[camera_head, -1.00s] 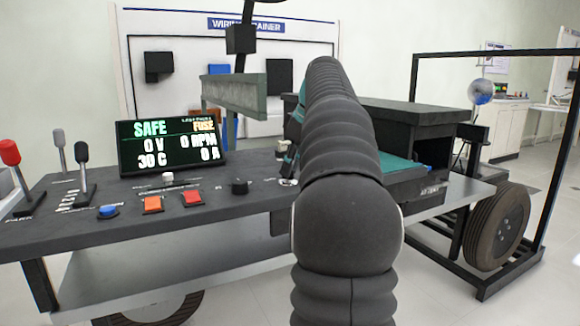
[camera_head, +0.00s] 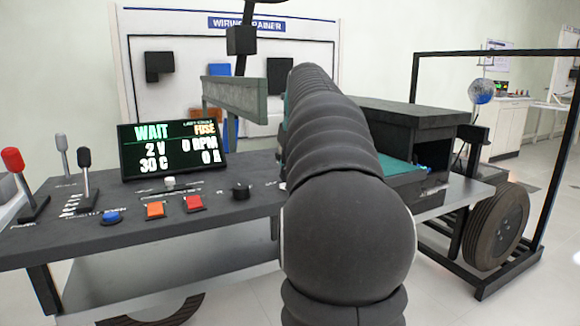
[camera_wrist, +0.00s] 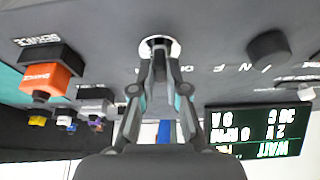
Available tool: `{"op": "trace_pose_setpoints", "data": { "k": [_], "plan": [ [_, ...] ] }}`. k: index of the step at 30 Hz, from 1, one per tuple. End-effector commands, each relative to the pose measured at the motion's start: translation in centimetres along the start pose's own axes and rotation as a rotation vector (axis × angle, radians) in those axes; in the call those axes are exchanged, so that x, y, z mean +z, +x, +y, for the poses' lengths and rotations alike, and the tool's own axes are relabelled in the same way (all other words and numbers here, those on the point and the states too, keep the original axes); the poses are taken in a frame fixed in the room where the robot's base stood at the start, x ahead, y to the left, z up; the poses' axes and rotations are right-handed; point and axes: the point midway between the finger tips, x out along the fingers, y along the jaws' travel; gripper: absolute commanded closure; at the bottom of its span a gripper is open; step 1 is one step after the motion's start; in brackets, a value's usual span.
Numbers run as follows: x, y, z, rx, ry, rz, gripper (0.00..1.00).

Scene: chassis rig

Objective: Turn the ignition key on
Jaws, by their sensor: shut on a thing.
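In the wrist view, which is upside down, the ignition switch (camera_wrist: 160,42) shows as a pale round ring on the dark panel. My gripper (camera_wrist: 160,64) is at the ring with its fingertips close together, shut on the ignition key. The key itself is mostly hidden between the fingertips. In the head view my arm covers the gripper and the switch. The display (camera_head: 172,150) reads WAIT, 2 V, 0 RPM, 30 C, 0 A, with FUSE at upper right; it also shows in the wrist view (camera_wrist: 255,130).
A black knob (camera_head: 240,190), red button (camera_head: 193,203), orange button (camera_head: 155,209) and blue button (camera_head: 111,217) sit left of my arm. Levers (camera_head: 84,175) stand farther left. An orange SERVICE part (camera_wrist: 48,77) is near the gripper. A black box (camera_head: 425,125) stands right.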

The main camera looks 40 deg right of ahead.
Motion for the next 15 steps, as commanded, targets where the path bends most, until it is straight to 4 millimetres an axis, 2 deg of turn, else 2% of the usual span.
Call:
{"op": "trace_pose_setpoints", "data": {
  "k": [15],
  "plan": [
    [-0.04,-0.01,-0.32,0.149,0.361,-0.005,1.00]
  ]
}}
